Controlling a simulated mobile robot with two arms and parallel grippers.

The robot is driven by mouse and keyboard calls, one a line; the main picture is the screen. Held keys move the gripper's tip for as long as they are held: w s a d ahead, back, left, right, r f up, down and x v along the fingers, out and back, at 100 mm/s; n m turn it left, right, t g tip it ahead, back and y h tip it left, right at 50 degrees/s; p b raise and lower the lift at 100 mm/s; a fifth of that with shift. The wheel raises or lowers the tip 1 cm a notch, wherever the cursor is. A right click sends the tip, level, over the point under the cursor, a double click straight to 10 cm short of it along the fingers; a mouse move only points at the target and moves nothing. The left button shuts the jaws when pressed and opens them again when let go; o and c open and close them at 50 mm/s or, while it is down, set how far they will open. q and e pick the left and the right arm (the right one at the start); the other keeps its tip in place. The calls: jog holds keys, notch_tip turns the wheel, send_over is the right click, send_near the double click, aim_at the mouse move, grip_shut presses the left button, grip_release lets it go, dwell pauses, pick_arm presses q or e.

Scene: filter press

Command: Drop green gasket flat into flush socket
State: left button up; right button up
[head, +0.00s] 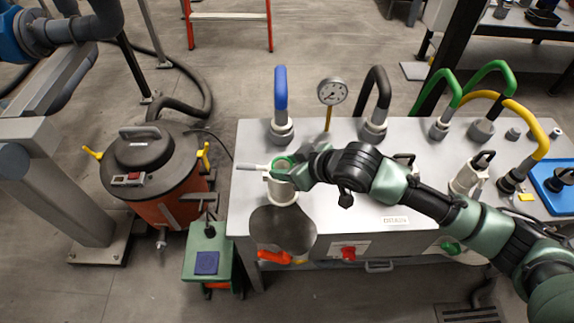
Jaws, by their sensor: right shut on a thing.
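My right gripper (287,172) reaches in from the right and is shut on the green gasket (283,161). The gasket shows as a small green ring at the top of a pale metal cylinder (282,191) near the left end of the steel bench. The gripper covers part of the ring. I cannot tell whether the gasket touches the cylinder's rim or hangs just above it, or how flat it lies. The inside of the socket is hidden. My left gripper is not in view.
Blue (280,90), black (377,88), green and yellow hoses rise from the steel bench (350,205), with a pressure gauge (332,91) between them. A second pale canister (466,180) stands to the right. An orange drum (150,170) stands on the floor at left.

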jog(key=shift+f, duration=0.15)
jog(key=o, duration=0.8)
jog(key=shift+s, duration=0.1)
jog(key=shift+o, duration=0.2)
jog(key=shift+f, duration=0.1)
jog(key=shift+s+a, duration=0.1)
jog(key=shift+s, duration=0.05)
jog(key=v, duration=0.8)
jog(key=shift+w, duration=0.35)
